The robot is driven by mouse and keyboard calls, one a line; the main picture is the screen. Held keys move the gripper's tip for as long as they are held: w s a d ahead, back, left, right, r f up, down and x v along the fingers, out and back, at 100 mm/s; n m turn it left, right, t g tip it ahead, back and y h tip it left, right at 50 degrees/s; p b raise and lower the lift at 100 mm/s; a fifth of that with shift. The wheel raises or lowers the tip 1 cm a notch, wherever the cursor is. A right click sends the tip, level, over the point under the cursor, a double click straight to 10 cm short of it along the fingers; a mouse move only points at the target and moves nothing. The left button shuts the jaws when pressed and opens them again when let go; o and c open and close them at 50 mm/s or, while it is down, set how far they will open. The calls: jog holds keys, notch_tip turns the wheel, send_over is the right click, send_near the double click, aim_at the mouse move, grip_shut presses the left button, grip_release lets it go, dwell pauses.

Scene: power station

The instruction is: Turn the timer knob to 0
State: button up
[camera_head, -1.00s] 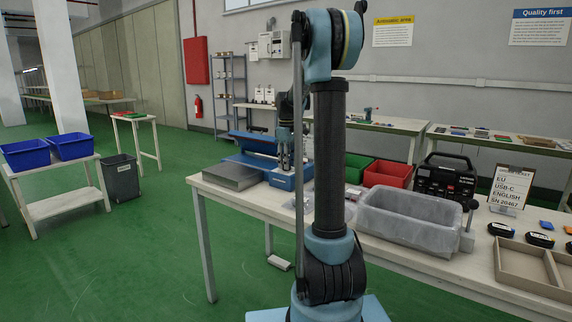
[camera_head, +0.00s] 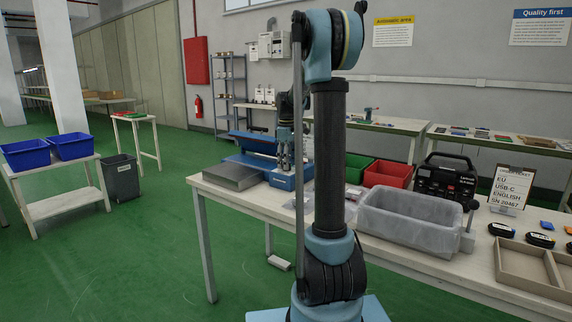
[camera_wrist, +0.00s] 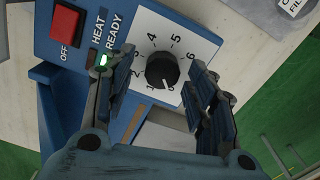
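The timer knob (camera_wrist: 162,70) is round and black on a white dial plate (camera_wrist: 203,47) of a blue machine (camera_wrist: 196,25). The dial carries numbers from 1 up to 6. A pale mark at the knob's lower edge points down, right of the 1; the figure beside it is not clearly legible. My gripper (camera_wrist: 161,73) is open, with one finger on each side of the knob and a visible gap to it. In the head view the blue machine (camera_head: 282,180) stands on the table, with my gripper (camera_head: 286,166) low over it, partly hidden by my arm.
A red OFF switch (camera_wrist: 66,24) and a green light (camera_wrist: 103,60) by the HEAT READY labels sit left of the dial. A grey plate (camera_head: 232,176) lies left of the machine. A grey bin (camera_head: 409,218) and red bin (camera_head: 388,173) stand to the right.

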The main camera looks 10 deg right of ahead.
notch_tip(320, 180, up, 12)
dwell(0.8)
jog(key=shift+s+f, duration=0.1)
jog(key=shift+f, duration=0.05)
